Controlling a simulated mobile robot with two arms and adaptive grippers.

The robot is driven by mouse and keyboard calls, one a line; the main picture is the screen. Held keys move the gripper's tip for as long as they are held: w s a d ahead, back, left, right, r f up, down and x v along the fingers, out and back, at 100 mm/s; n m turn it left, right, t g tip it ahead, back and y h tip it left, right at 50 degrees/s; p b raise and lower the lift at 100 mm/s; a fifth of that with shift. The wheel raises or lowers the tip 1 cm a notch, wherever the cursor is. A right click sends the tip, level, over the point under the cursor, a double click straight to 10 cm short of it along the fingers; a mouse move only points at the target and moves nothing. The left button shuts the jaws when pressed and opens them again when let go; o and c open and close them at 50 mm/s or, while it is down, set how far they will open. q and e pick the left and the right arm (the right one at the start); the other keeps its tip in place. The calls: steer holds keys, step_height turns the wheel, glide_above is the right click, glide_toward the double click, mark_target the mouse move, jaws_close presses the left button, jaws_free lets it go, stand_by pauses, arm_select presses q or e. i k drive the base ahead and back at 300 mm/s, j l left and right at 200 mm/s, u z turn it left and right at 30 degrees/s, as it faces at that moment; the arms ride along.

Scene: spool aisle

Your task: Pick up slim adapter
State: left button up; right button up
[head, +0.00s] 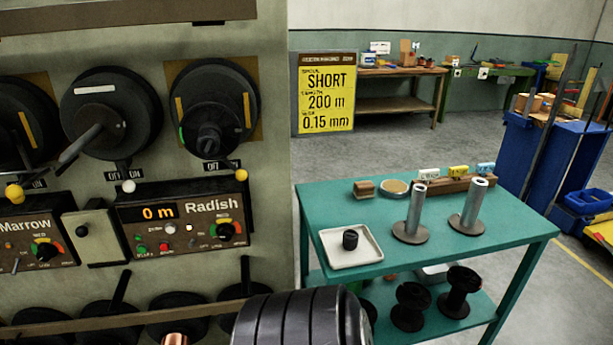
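A small black cylindrical piece (350,239), which looks like the slim adapter, stands upright in a shallow white tray (372,254). The tray lies at the front left of the teal table (520,238). Nothing touches the black piece. Two grey metal posts on round bases, a left one (415,212) and a right one (473,205), stand on the table to the right of the tray. Neither of my grippers shows in the head view. A large dark ribbed cylinder fills the bottom middle and hides part of the table's lower left.
A winding machine panel (277,120) with knobs and a "Radish" display (180,212) fills the left. Several black spools (411,303) stand on the table's lower shelf. A yellow sign (326,95) reads SHORT, 200 m. A blue cart (527,160) is at the right.

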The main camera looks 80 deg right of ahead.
mark_target(410, 232)
steer(key=z, duration=3.45)
steer(key=l, duration=0.1)
